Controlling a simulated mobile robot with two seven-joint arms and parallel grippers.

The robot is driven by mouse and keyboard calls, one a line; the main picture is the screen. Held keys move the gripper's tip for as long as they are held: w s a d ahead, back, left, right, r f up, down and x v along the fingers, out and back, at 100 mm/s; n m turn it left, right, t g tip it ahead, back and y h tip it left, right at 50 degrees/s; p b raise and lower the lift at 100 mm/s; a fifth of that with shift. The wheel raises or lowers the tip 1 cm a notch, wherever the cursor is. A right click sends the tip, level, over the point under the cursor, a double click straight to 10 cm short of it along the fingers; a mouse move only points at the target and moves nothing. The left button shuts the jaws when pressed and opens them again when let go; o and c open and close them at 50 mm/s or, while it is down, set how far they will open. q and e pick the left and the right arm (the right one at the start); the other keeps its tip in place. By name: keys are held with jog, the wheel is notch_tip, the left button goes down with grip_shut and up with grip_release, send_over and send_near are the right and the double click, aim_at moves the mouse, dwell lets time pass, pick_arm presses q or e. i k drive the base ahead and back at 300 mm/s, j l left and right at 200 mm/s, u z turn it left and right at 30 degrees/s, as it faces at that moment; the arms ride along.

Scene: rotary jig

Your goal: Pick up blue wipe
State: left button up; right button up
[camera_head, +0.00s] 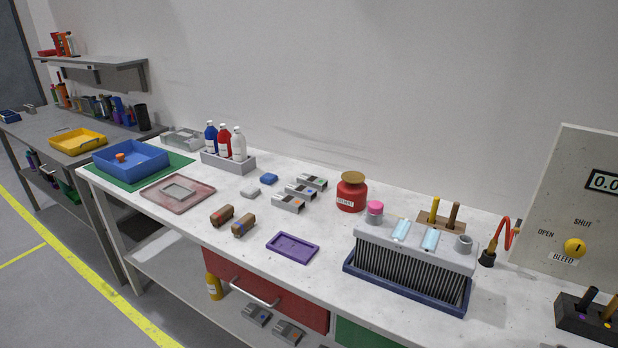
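A small blue pad (268,179), which looks like the blue wipe, lies flat on the white worktable (330,220), near the wall and right of the bottle rack. A similar whitish pad (250,193) lies just in front of it, to the left. Nothing covers the blue pad. Neither of my grippers shows in the head view.
A rack (232,163) with blue, red and white bottles stands left of the pad. Several grey boxes (288,204) lie to its right, and brown blocks (222,215) in front. A red jar (350,193) and a finned grey block (413,262) stand further right.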

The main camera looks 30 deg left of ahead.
aim_at(268, 179)
jog(key=j+z, duration=0.3)
jog(key=j, duration=0.15)
jog(key=k+j+z, duration=0.1)
jog(key=j+z, duration=0.2)
jog(key=k+j, duration=0.1)
jog(key=j, duration=0.3)
jog(key=j+z, duration=0.1)
jog(key=j, duration=0.25)
jog(key=k+j+z, duration=0.1)
jog(key=j, duration=0.3)
jog(key=k+j, duration=0.2)
jog(key=j, duration=0.15)
jog(key=k+j+z, duration=0.1)
jog(key=j, duration=0.3)
